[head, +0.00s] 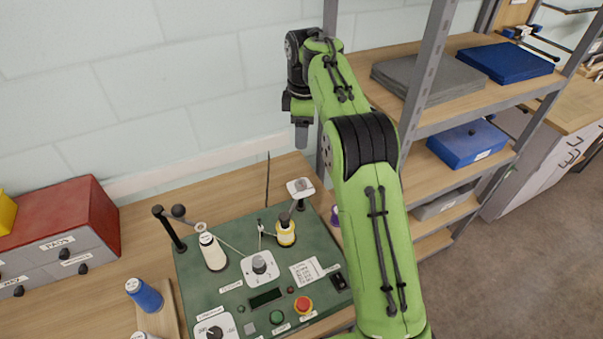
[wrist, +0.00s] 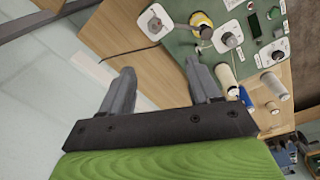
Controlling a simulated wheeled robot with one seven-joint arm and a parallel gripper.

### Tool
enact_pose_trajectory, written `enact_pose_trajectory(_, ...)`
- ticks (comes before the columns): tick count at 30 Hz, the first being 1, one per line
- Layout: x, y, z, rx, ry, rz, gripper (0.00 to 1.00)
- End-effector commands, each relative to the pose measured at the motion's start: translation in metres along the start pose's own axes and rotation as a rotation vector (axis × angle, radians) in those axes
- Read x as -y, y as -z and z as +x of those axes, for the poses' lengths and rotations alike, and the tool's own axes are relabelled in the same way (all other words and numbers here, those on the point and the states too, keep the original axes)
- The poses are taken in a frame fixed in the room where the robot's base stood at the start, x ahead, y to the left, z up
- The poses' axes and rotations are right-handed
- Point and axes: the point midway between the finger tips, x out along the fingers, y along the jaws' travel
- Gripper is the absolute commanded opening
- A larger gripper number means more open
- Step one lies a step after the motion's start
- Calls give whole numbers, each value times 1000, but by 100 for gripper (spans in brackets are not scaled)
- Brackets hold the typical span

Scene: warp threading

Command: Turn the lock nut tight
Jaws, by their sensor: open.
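My gripper (head: 301,138) is above and behind the far right corner of the green panel (head: 215,290), pointing down. In the wrist view its two fingers stand wide apart with nothing between them, so my gripper (wrist: 160,68) is open. A small grey round part on a white plate (head: 300,187) sits at that corner, below my gripper and apart from it. The plate also shows in the wrist view (wrist: 155,22), beyond the fingers. I cannot tell surely whether this round part is the lock nut. A grey knob (head: 259,264) stands on another plate mid-panel.
A yellow and white spool (head: 286,230), a white cone (head: 212,251), a thin upright rod (head: 268,180) and a black post (head: 170,230) stand around the panel. A red emergency button (head: 303,305) is in front. Shelving (head: 430,70) rises right of my arm.

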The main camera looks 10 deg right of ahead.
Motion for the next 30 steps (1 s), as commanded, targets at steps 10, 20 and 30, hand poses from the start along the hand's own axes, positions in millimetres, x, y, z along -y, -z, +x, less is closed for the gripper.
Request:
enact_pose_trajectory(10,-25,1,62,28,66,-223,62)
enact_pose_trajectory(20,-19,-2,141,29,69,-219,62)
enact_pose_trajectory(30,-16,-4,205,28,65,-218,62)
